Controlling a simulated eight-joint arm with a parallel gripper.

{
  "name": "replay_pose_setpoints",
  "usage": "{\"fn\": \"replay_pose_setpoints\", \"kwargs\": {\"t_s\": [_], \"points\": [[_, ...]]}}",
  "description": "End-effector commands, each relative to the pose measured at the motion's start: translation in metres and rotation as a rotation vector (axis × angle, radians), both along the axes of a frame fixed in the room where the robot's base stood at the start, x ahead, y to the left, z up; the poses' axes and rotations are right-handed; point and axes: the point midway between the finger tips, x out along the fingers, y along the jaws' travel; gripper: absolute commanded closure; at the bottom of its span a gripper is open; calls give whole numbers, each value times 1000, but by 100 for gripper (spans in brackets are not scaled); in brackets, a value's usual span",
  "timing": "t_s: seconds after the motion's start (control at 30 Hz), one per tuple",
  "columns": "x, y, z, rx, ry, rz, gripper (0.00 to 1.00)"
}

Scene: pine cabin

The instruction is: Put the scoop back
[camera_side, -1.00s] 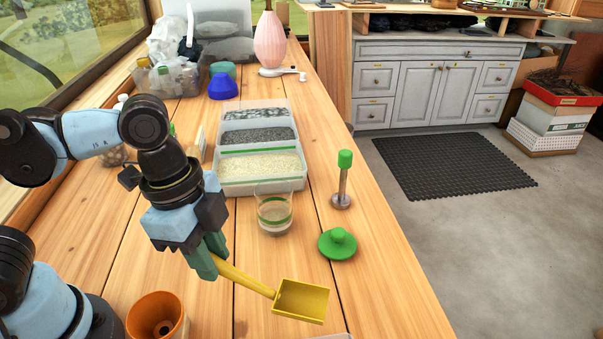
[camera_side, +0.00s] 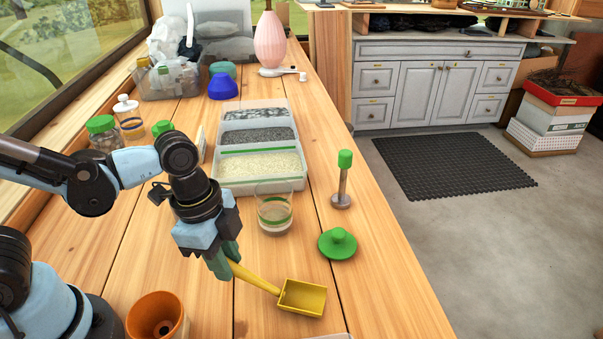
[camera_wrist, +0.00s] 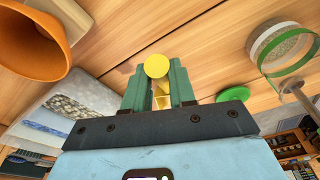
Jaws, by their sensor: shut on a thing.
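The yellow scoop (camera_side: 302,297) is at the front of the bench, its square pan toward the right and its handle running up and left. My gripper (camera_side: 223,264) is shut on the handle with its green fingers. I cannot tell whether the pan touches the wood. In the wrist view the round yellow handle end (camera_wrist: 156,66) shows between the fingers (camera_wrist: 156,88), with part of the scoop behind it. A long tray with compartments (camera_side: 262,182) of pale grains, dark gravel and grey stones stands behind the gripper.
A glass with a green band (camera_side: 275,212) stands right of my gripper. A green knobbed lid (camera_side: 337,244) and a green-topped tamper (camera_side: 342,180) are near the right bench edge. An orange pot (camera_side: 157,316) is at front left. Green-lidded jars (camera_side: 102,132) stand by the window.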

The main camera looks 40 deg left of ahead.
Motion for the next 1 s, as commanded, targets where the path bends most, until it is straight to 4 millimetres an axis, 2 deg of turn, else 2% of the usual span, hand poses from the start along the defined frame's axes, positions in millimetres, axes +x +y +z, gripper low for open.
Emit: {"fn": "replay_pose_setpoints", "kwargs": {"t_s": [0.33, 0.37, 0.5, 0.53, 0.87, 1.0], "points": [[0, 0, -3, 0, 0, 0, 100], [0, 0, -3, 0, 0, 0, 73], [0, 0, -3, 0, 0, 0, 52], [0, 0, -3, 0, 0, 0, 49], [0, 0, -1, 0, 0, 0, 49], [0, 1, 6, 0, 0, 0, 49]]}}
